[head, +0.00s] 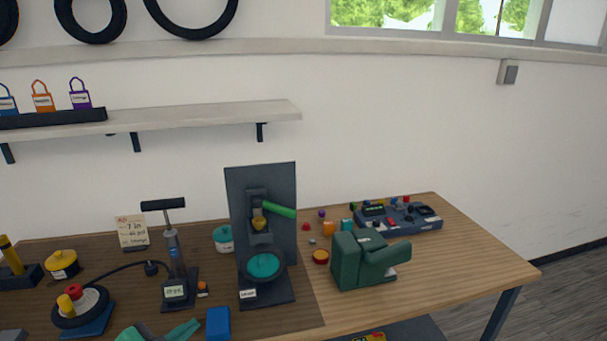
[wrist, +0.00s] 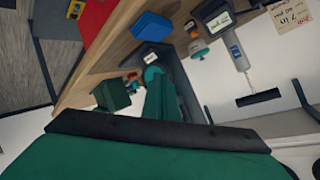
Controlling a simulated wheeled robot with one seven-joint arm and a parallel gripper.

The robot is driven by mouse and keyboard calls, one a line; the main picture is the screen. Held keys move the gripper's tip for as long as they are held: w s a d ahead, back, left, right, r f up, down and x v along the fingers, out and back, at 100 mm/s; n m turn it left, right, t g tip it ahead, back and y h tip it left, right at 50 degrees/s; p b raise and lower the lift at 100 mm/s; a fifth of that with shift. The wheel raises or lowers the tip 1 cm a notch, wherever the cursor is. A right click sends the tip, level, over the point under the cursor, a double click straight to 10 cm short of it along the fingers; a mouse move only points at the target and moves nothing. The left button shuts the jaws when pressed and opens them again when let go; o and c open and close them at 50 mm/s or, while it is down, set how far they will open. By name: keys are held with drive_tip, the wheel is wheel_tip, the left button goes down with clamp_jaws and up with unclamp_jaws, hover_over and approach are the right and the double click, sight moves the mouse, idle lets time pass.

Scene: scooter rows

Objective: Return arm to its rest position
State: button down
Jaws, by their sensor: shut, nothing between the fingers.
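My gripper (head: 192,325) shows at the bottom edge of the head view, green and pointing to the right. It is beside the blue block (head: 218,322), over the front of the table. In the wrist view, my green gripper fingers (wrist: 158,88) are together, with nothing seen between them. The rest of my arm is mostly out of the head view, cut off by the lower edge.
The wooden table (head: 460,268) carries a dark stand with a green lever (head: 278,210), a pump (head: 177,265), a green blocky device (head: 360,262) and a blue tray of parts (head: 398,222). A shelf (head: 200,115) hangs on the wall. Bare table lies at right.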

drive_tip(key=w+d+n+t, duration=0.5)
drive_tip(key=d+n, duration=0.1)
drive_tip(key=d, duration=0.6)
drive_tip(key=s+d+f+n+y, duration=0.4)
drive_tip(key=s+d+f+n, duration=0.35)
drive_tip(key=d+f, duration=0.3)
drive_tip(key=s+d+f+g, duration=0.15)
drive_tip(key=s+f, duration=0.35)
drive_tip(key=s, duration=0.6)
drive_tip(key=s+d+f+g, duration=0.15)
drive_tip(key=s+f, duration=0.25)
drive_tip(key=s, duration=0.8)
drive_tip(key=s+r+m+t+h, duration=0.1)
drive_tip(key=s+m, duration=0.3)
drive_tip(key=s, duration=0.5)
drive_tip(key=shift+a+r, duration=0.15)
drive_tip(key=shift+r, duration=0.45)
